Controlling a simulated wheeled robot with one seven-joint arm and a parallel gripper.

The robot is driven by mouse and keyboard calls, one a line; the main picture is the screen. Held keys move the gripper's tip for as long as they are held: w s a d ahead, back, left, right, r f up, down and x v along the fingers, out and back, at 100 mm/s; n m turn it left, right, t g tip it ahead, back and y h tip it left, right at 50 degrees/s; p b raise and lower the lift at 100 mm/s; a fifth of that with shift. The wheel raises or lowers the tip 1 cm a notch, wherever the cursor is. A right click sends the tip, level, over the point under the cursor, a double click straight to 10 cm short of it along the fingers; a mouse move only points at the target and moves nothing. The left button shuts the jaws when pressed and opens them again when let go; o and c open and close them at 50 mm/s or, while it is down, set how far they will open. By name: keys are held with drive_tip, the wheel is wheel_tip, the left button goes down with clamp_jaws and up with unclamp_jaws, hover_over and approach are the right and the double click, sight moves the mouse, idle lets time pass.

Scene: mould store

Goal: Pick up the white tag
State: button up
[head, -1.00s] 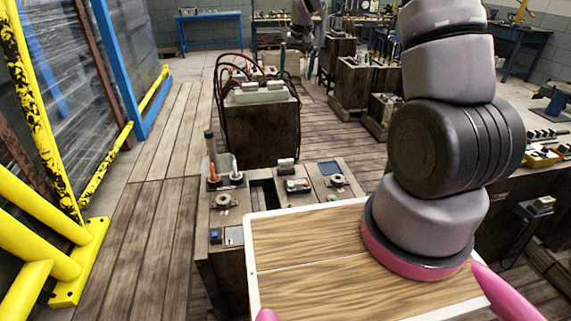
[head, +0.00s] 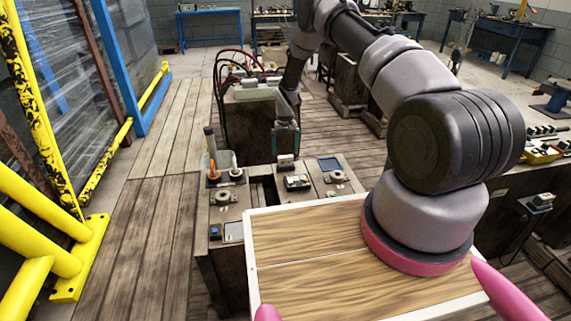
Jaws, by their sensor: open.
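I cannot single out the white tag for certain at this size. Small pale items lie on the near mould block (head: 205,262): a pale flat plate (head: 234,232) at its front left, and a small block with a whitish top (head: 285,161) at its back. My gripper (head: 286,150) hangs pointing down above the back of the block, just over that whitish-topped block. It is open, with nothing seen between its fingers. Its dark body hides part of what is behind it.
A black-and-white device (head: 297,182), a blue-lined tray (head: 329,164), an orange-tipped piece (head: 214,172) and a clear container (head: 226,159) crowd the mould's top. A hosed mould (head: 245,128) stands behind. Yellow guard rails (head: 40,235) line the left; the plank floor (head: 150,220) there is clear.

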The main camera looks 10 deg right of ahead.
sight(285, 157)
wheel_tip(285, 157, down, 6)
drive_tip(key=shift+w+r, duration=0.1)
drive_tip(key=shift+r, duration=0.05)
drive_tip(key=c, duration=1.2)
drive_tip(key=shift+o, duration=0.2)
drive_tip(key=shift+r, duration=0.1)
wheel_tip(285, 157, up, 10)
